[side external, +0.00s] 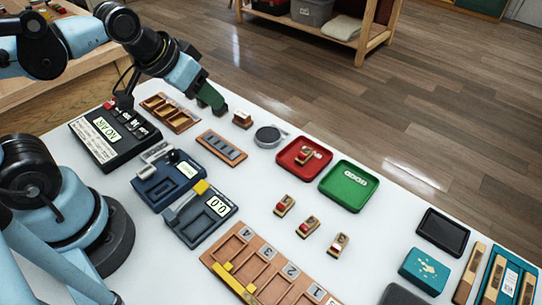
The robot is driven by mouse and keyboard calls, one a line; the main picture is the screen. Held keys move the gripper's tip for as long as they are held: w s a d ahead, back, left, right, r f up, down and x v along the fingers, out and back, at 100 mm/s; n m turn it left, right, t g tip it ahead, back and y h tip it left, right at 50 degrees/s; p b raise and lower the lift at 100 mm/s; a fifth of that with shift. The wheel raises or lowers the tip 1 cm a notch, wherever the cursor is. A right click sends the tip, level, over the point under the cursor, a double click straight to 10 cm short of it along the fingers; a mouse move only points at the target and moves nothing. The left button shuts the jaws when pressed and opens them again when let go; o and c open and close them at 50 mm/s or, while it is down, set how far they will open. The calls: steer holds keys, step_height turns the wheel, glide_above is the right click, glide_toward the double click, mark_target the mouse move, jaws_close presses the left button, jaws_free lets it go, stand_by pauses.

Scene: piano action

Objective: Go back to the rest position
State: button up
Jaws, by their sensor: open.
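My gripper (217,106), with green fingers, hangs over the far left part of the white table (270,245). It appears to hold nothing. It is near the slotted wooden tray (168,114) and a small wooden block (242,120), and I cannot tell its exact height above the table. My blue and black arm reaches in from the upper left.
A black device with a display (113,134), a scale reading 0.0 (200,217), a red tray (290,150) and a green tray (350,200) stand on the table. Several small wooden pieces lie mid-table. A numbered wooden rack (262,268) is at the front.

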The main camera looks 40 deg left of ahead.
steer(key=shift+s+a+f+t, duration=0.3)
steer(key=shift+s+a+f, duration=0.1)
steer(key=shift+s, duration=0.1)
steer(key=o, duration=0.4)
steer(key=shift+w+d+r, duration=0.15)
steer(key=shift+d+r, duration=0.05)
steer(key=o, duration=0.6)
steer(key=w+d+r+m+g, duration=0.1)
steer(key=w+d+r+m, duration=0.1)
steer(key=d+r+m, duration=0.2)
steer(key=shift+w+d+r+g+h, duration=0.3)
steer(key=shift+d+r+g+h, duration=0.1)
steer(key=shift+d+r, duration=0.4)
steer(key=s+d+r+m+g, duration=0.1)
steer(key=d+r+m+g, duration=0.1)
steer(key=d+r+m, duration=0.4)
steer(key=s+d+r+m+g+y, duration=0.1)
steer(key=d+r+m+g, duration=0.15)
steer(key=d, duration=0.55)
steer(key=s+d+r+m+g, duration=0.1)
steer(key=d+r+m, duration=0.2)
steer(key=d+m, duration=0.35)
step_height(320, 180, down, 9)
steer(key=n, duration=0.1)
steer(key=shift+d+f, duration=0.2)
steer(key=shift+d, duration=0.2)
